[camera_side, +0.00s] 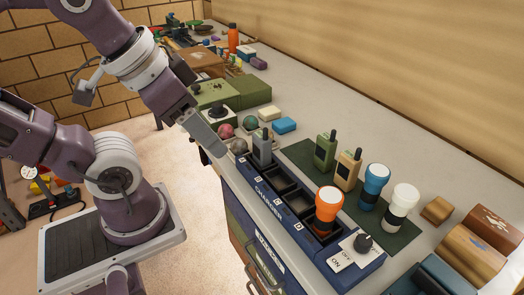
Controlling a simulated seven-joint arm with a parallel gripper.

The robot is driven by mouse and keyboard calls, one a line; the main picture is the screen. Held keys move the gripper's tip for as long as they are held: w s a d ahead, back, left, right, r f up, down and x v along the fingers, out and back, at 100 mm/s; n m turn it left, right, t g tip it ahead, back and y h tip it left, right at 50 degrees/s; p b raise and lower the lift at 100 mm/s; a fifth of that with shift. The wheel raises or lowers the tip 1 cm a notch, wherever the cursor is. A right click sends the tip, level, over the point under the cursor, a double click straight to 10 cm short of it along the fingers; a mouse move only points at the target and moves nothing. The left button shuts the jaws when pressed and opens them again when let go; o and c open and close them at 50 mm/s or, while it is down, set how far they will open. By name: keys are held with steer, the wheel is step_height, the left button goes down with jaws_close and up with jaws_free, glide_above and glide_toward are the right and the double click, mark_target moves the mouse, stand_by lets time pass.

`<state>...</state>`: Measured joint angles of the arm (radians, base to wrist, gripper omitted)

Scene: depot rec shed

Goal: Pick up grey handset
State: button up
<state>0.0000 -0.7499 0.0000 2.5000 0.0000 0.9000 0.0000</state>
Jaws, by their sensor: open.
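The grey handset (262,151) stands upright in the end slot of the blue charger (278,222), at the end nearest my arm. Its short dark antenna points up. My gripper (221,151) is just left of the handset, tilted down toward the charger's end. It is open and I see nothing held in it. One finger hides most of the other, and I cannot tell the exact gap to the handset.
An orange torch (327,207) stands in the charger's far slot; slots between are empty. Green (325,152) and tan (347,170) handsets and blue (374,187) and white (401,208) torches stand behind on a mat. Balls (226,131) lie close beside my gripper.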

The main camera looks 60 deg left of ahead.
step_height(320, 180, up, 5)
steer(key=m+g+y, duration=0.6)
steer(key=m+y, duration=0.8)
steer(key=m, duration=0.4)
glide_above(268, 139)
steer(key=d, duration=0.2)
steer(key=f, duration=2)
steer(key=shift+a+f, duration=0.2)
steer(key=shift+a, duration=0.15)
steer(key=shift+h, duration=0.3)
steer(key=x, duration=0.2)
steer(key=f+x, duration=0.1)
steer(key=x, duration=0.4)
steer(key=shift+s+f, duration=0.15)
steer(key=shift+f, duration=0.1)
jaws_close()
